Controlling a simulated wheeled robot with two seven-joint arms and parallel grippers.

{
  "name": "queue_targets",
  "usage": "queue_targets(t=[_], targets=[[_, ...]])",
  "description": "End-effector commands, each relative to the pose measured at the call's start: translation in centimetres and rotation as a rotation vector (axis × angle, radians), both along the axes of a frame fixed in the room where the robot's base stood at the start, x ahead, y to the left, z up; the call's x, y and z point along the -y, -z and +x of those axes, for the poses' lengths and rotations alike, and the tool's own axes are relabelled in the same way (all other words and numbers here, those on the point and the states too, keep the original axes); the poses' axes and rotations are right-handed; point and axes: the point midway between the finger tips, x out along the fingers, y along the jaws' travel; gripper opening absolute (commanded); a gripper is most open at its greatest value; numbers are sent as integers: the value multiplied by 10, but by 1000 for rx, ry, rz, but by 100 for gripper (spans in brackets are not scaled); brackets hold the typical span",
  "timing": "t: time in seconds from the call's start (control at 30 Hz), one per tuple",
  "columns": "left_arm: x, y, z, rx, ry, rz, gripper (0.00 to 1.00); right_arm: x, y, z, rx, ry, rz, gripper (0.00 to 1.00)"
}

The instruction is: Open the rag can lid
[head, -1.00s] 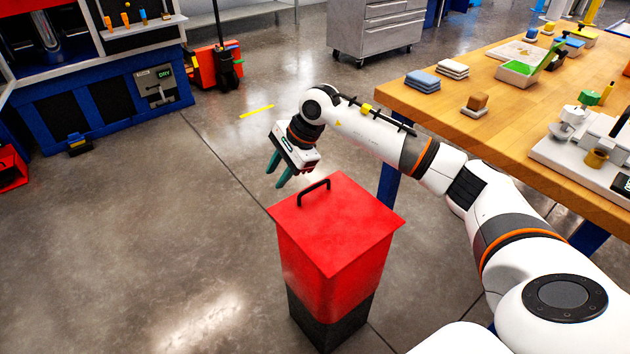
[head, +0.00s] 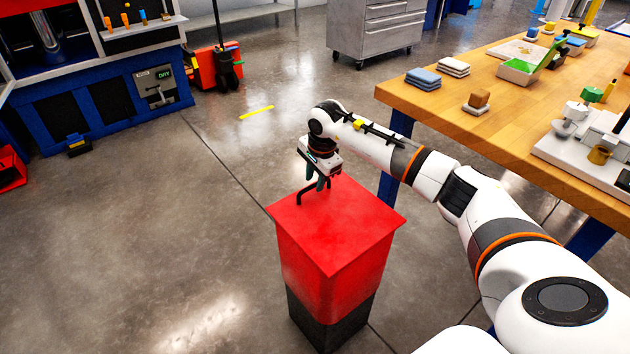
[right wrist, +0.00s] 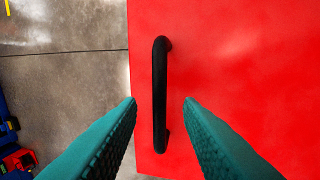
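The rag can (head: 335,265) is a tall red box with a dark base, standing on the floor. Its flat red lid (head: 350,222) is shut and carries a black bar handle (head: 303,196) near its far left edge. In the right wrist view the handle (right wrist: 160,95) runs upright between my fingers, on the red lid (right wrist: 240,60). My right gripper (head: 321,184) is over the lid, close to the handle. Its teal fingers (right wrist: 160,103) are open, one on each side of the handle, with gaps showing. My left gripper is not in view.
A wooden workbench (head: 455,110) with blue legs stands to the right, holding cloths, a green tray and other small items. A blue machine (head: 110,100) stands at the far left. A grey drawer cabinet (head: 375,30) is at the back. The floor left of the can is clear.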

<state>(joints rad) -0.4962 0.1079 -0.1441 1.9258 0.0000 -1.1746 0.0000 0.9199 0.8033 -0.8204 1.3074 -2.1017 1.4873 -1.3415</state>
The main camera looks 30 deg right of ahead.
Motion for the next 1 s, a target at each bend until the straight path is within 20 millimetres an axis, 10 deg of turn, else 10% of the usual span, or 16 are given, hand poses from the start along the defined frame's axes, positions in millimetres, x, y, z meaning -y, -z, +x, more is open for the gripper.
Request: queue_targets(t=[0.37,0.6,1.0], targets=[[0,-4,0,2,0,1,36,0,7,2,1,0,1,33],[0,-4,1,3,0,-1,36,0,7,1,1,0,1,0],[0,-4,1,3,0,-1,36,0,3,3,21,-1,1,0]])
